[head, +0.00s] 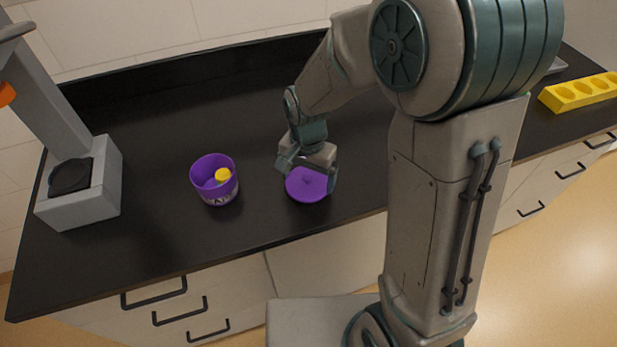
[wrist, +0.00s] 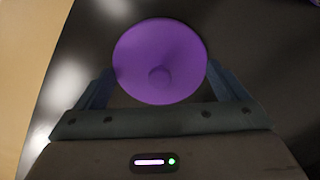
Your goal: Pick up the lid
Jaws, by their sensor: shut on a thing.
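The lid (head: 307,187) is a round purple disc with a small knob in its middle, near the front edge of the black counter. It also fills the upper middle of the wrist view (wrist: 160,45). My gripper (head: 309,173) points down over it, one finger at each side of the rim, and is shut on the lid. I cannot tell whether the lid rests on the counter or hangs just above it. A purple cup (head: 219,192), open at the top with a yellow thing (head: 223,175) inside, stands to the left of the lid.
A grey device (head: 85,190) with a tall column and a black pad stands at the counter's left end. A yellow block with round hollows (head: 580,92) lies at the far right. The counter behind the cup and lid is clear.

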